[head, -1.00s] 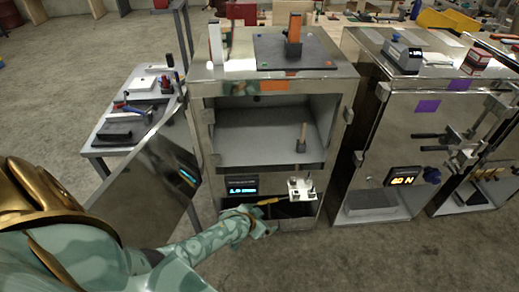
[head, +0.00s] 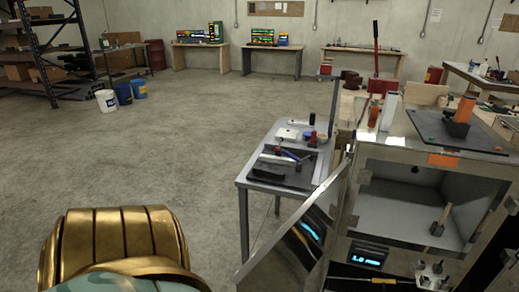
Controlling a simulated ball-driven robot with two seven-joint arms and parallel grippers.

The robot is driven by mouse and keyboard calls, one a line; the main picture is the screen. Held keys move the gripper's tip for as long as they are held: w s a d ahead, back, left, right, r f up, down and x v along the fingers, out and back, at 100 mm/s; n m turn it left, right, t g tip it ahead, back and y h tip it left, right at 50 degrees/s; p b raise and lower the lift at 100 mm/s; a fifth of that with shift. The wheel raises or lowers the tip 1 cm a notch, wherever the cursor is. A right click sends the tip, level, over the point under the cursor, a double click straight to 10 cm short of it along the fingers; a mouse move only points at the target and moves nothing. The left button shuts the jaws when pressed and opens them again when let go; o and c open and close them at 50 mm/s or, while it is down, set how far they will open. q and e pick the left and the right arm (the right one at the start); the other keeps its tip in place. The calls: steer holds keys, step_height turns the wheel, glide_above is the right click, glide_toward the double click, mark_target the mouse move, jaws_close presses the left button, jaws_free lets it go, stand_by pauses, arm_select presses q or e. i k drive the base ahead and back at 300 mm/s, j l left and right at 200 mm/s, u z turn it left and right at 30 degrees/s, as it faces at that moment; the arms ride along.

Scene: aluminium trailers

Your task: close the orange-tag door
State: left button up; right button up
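The metal cabinet with the orange tag (head: 443,160) stands at the right of the head view. Its door (head: 292,245) is open, swung out to the left of the cabinet front, and its shiny face reflects the blue display. The compartment (head: 400,217) behind it is exposed, with a small wooden-handled tool (head: 441,220) inside. A gold and teal part of my arm fills the lower left, well apart from the door. Neither of my grippers is in view.
A grey side table (head: 262,187) with tools stands left of and behind the cabinet, close to the open door. A tablet-like plate and orange device (head: 461,116) sit on the cabinet top. Open concrete floor (head: 170,150) lies to the left, with buckets (head: 123,93) farther back.

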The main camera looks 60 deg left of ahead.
mark_target(284, 262)
steer(key=k+j, duration=0.15)
steer(key=j, duration=0.2)
steer(key=k+j, duration=0.1)
steer(key=j, duration=0.2)
steer(key=k+j, duration=0.15)
steer(key=j, duration=0.2)
steer(key=k+j+z, duration=0.1)
steer(key=j, duration=0.2)
